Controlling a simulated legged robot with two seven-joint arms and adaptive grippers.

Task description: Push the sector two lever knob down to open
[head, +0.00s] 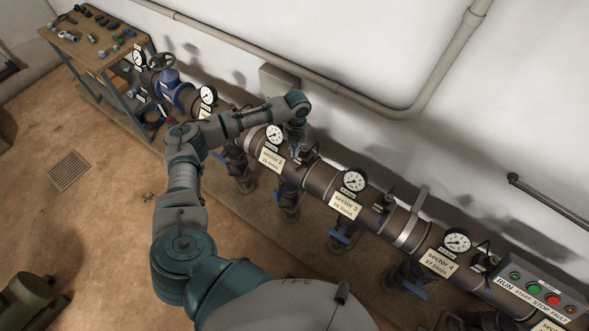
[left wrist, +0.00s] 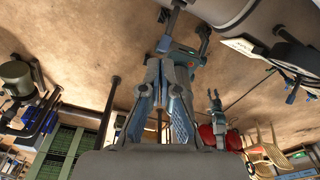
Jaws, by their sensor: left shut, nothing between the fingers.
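The sector 2 label plate (head: 271,159) and its round gauge (head: 274,134) are on the dark manifold pipe in the head view. A valve with a blue lever (head: 290,215), which seems to be sector two's, hangs below the pipe. My left arm reaches over the pipe, and its gripper (head: 297,136) points down above and behind it; the fingertips are hard to make out there. In the left wrist view my left gripper (left wrist: 159,70) is shut and empty, its two fingers close together. Whether it touches the lever cannot be told. My right gripper is not in view.
Sector 3 (head: 345,204) and sector 4 (head: 438,263) plates follow along the pipe to the right. A control box (head: 540,297) with green and red buttons stands at lower right. A workbench (head: 92,38) with parts is at upper left. Open floor (head: 110,215) lies left.

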